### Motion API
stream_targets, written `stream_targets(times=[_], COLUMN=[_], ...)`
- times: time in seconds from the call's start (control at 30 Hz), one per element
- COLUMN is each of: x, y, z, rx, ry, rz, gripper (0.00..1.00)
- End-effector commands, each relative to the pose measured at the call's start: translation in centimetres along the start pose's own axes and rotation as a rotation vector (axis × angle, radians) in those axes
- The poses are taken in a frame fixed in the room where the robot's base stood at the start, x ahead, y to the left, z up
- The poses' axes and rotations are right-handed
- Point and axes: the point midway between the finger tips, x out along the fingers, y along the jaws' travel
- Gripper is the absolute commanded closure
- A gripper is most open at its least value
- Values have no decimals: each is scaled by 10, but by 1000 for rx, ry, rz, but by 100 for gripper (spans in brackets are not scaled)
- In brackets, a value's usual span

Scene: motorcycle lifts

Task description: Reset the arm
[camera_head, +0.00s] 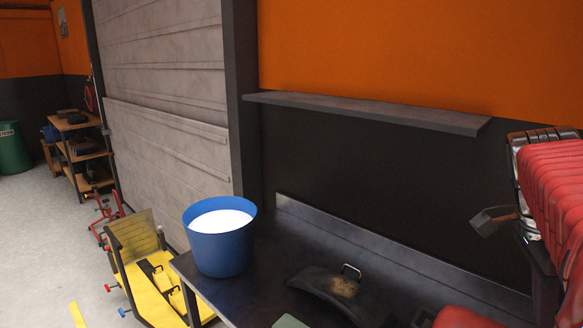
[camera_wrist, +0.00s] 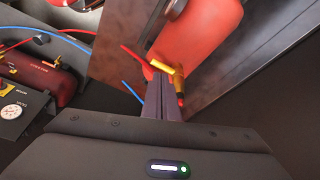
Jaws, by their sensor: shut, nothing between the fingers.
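My gripper (camera_wrist: 159,84) shows in the wrist view, its two dark fingers together with nothing between them. The tips point up the picture toward a red cylinder (camera_wrist: 200,35) with a brass-yellow fitting (camera_wrist: 164,68) at its lower end. The fingertips overlap the area near the fitting in the picture; I cannot tell whether they touch it. I cannot make out the gripper for certain in the head view.
Wrist view: a gauge panel (camera_wrist: 15,110) and red and blue hoses lie left. Head view: a blue bucket (camera_head: 220,252) and a black curved cover (camera_head: 340,291) stand on a dark bench (camera_head: 262,292). A shelf (camera_head: 370,111) juts above. Open floor (camera_head: 40,230) lies left.

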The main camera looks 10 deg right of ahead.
Motion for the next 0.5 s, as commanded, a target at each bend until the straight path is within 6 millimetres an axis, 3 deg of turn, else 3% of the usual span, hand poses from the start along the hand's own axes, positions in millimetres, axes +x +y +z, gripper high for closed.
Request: stream_targets(times=[0.03, 0.27, 0.5], x=[-2, -4, -3], y=[0, 3, 22], z=[20, 100, 179], rx=[-99, -557, -1021], ry=[-10, -37, -32], rz=[-36, -201, -383], gripper=[100, 100, 100])
